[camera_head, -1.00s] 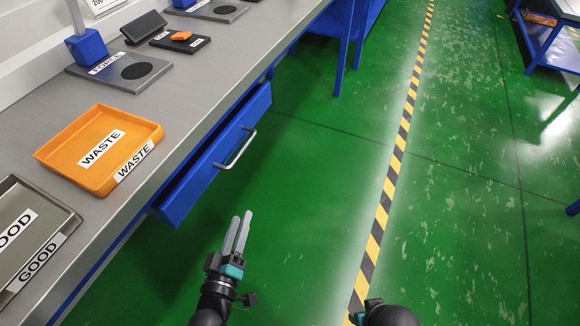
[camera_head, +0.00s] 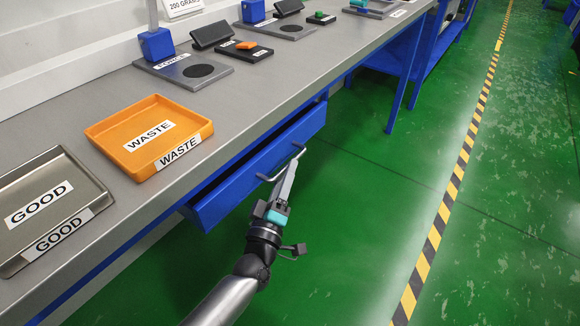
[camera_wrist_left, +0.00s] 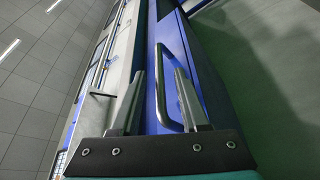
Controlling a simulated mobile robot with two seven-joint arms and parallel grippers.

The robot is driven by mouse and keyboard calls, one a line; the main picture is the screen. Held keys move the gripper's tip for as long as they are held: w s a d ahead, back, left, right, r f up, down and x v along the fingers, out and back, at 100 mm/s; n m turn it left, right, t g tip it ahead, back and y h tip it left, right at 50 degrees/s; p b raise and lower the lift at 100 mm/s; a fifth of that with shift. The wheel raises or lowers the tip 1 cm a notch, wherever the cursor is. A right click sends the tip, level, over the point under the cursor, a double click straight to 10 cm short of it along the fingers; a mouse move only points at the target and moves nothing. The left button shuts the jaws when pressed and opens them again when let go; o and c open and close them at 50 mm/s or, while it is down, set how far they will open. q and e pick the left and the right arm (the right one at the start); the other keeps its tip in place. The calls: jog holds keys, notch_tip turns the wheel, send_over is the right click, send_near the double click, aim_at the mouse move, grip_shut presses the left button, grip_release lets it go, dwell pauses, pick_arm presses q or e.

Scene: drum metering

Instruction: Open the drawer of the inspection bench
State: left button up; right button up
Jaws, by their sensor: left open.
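The blue drawer (camera_head: 262,172) of the inspection bench (camera_head: 330,66) stands a little out from under the worktop, with a dark gap above its front. Its metal bar handle (camera_head: 301,153) is on the front face. My left gripper (camera_head: 290,168) is at the handle, its fingers overlapping it in the head view. Whether a finger touches the bar cannot be told. My right gripper is not in view.
Green floor with a striped line (camera_head: 440,220) lies open to the right.

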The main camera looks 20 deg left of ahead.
pick_arm(q)
jog(key=shift+b+x, duration=0.3)
jog(key=shift+x, duration=1.35)
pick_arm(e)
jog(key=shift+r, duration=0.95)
pick_arm(q)
grip_shut()
